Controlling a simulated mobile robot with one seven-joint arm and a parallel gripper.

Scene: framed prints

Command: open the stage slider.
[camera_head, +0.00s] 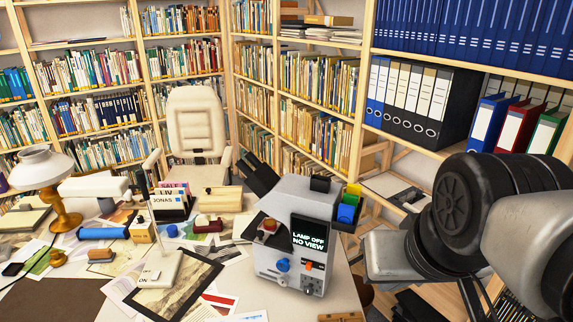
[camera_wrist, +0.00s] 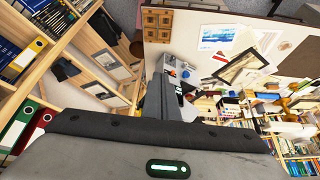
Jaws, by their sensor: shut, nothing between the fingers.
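A grey viewer device (camera_head: 285,215) stands on the desk, with a small dark screen (camera_head: 309,235) reading "LAMP OFF NO VIEW". Its front has a blue knob (camera_head: 283,265) and a small orange-red control (camera_head: 308,266). A dark recess with a reddish-brown part (camera_head: 269,226) is on its sloped left side. I cannot tell which part is the stage slider. In the wrist view, my gripper (camera_wrist: 168,62) is shut and empty, its fingers partly covering the device (camera_wrist: 187,73) beyond. My gripper's fingers do not show in the head view.
A dark-framed print (camera_head: 176,283) and loose papers lie on the desk left of the device. A holder with coloured blocks (camera_head: 347,205) adjoins its right side. A lamp (camera_head: 42,175) stands at far left. Shelves with binders (camera_head: 412,95) rise behind at right.

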